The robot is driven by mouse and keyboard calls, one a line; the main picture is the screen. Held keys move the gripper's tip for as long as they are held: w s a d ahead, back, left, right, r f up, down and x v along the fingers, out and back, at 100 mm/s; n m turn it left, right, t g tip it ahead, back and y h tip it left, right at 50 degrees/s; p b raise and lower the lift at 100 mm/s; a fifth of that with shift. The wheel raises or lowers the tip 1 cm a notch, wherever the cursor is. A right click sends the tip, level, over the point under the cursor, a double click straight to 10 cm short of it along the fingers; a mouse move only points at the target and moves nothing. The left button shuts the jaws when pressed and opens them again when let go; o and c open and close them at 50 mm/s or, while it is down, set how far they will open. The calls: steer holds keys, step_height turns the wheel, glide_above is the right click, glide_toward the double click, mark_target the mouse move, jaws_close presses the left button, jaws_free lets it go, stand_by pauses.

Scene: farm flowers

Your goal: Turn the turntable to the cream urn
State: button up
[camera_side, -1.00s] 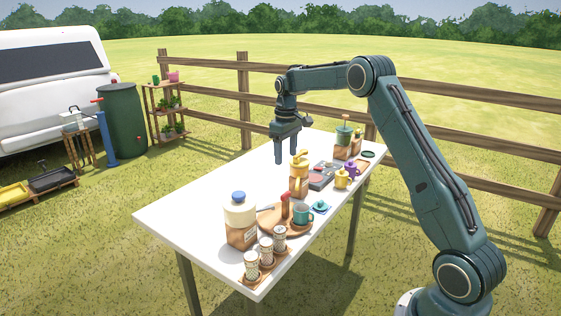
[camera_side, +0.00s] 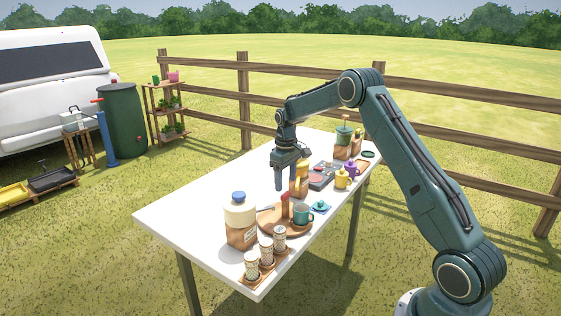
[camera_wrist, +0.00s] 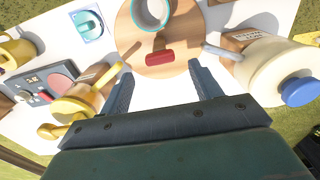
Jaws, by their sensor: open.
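The turntable (camera_side: 268,222) is a round wooden disc on the white table. It carries a teal cup (camera_side: 302,215) and a red handle (camera_side: 285,198). In the wrist view, the turntable (camera_wrist: 128,38) is at the top, with the red handle (camera_wrist: 159,57) near its lower edge. The cream urn (camera_side: 240,215) has a blue lid and a wooden base, left of the turntable; it also shows in the wrist view (camera_wrist: 275,68), on the right. My gripper (camera_side: 289,184) is open and empty, above the table behind the turntable. In the wrist view, its fingertips (camera_wrist: 160,72) lie either side of the handle.
A yellow urn (camera_wrist: 82,104) stands close behind my gripper. A green urn (camera_side: 343,138) is at the far end. A teal-blue pad (camera_side: 320,207) lies right of the turntable. Several patterned jars (camera_side: 266,252) stand in front. The table's left part (camera_side: 190,200) is bare.

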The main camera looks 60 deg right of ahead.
mark_target(286, 193)
steer(key=shift+f, duration=2.3)
steer(key=c, duration=1.4)
